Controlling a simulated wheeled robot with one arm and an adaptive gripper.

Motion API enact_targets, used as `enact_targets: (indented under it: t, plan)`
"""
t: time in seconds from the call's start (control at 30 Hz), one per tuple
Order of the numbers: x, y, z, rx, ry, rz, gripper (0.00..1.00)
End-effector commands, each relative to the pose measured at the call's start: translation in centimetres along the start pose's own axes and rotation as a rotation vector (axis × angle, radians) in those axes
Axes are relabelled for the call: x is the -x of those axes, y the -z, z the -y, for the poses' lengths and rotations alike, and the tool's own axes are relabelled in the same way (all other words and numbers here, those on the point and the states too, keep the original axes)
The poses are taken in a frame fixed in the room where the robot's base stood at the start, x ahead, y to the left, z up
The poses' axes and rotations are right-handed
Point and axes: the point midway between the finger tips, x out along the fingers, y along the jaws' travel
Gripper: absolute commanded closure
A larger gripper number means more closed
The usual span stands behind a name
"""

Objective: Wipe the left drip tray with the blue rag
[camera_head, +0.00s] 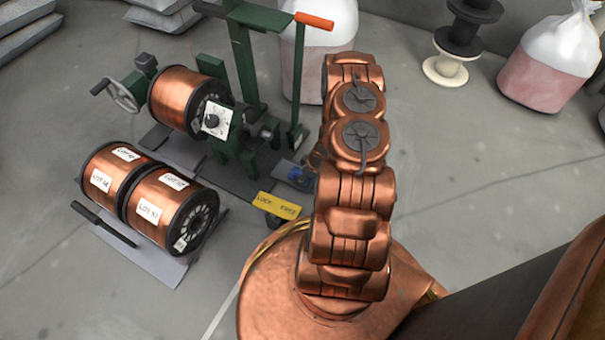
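A small blue item (298,174), which looks like the blue rag, lies low beside the green winding machine (245,60), just left of my copper-coloured arm. My arm may hide part of it. Dark flat plates lie on the floor under the machine; one, at its left below the mounted copper spool (175,97), is a dark grey plate (156,137). I cannot tell for certain which plate is the left drip tray. My arm rises through the middle of the view. My gripper is not visible.
Two labelled copper spools (150,208) lie on a grey mat (158,262) beside a black bar (104,225). A yellow tag (277,206) is near my base. A lever with an orange handle (314,21) stands up. White-and-pink sacks (545,70) and stacked spools (445,69) are behind. Right floor is clear.

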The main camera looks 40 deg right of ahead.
Motion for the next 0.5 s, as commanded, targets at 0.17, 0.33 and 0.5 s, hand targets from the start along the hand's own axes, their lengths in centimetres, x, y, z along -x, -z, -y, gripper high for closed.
enact_targets:
  t: [0.17,0.33,0.5]
  plan:
    - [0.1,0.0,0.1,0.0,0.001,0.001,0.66]
    - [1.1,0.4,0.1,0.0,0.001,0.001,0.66]
    - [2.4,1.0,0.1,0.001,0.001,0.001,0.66]
